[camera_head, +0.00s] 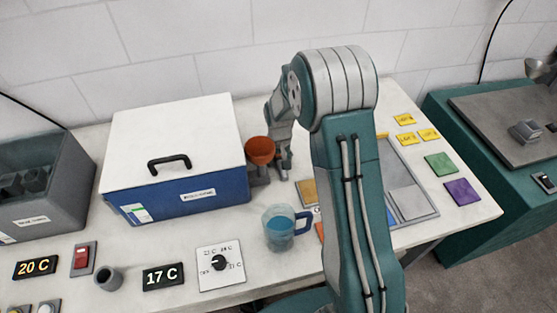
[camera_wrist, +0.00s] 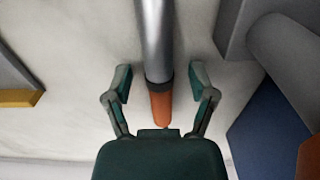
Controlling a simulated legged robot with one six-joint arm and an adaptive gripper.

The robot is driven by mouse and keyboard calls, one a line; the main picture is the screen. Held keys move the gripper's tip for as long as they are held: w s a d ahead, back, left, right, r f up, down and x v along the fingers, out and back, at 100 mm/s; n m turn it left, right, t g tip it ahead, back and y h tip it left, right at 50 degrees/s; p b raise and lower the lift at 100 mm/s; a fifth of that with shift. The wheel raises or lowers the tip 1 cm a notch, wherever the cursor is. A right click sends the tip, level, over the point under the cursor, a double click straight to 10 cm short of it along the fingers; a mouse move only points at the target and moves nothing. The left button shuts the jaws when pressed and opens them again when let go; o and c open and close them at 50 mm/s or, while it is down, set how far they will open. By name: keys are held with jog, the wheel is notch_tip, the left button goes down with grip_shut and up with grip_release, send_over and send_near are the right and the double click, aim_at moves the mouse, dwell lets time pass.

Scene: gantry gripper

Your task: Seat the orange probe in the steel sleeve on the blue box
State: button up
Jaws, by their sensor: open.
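In the wrist view my gripper (camera_wrist: 163,75) is open, with one finger on each side of the orange probe. The probe's orange end (camera_wrist: 160,106) lies between the fingers and its steel shaft (camera_wrist: 153,40) runs toward the top of the picture. Gaps show between both fingers and the probe. In the head view my arm hides the probe, and my wrist reaches down just right of the blue box. The blue box (camera_head: 180,194) has a white lid with a black handle. I cannot make out the steel sleeve in either view.
A grey bin (camera_head: 42,185) is at the left, and a dial panel (camera_head: 220,266) is at the front. A partitioned tray (camera_head: 407,200) lies right of my arm.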

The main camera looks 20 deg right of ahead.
grip_shut()
jog(key=shift+r, duration=0.1)
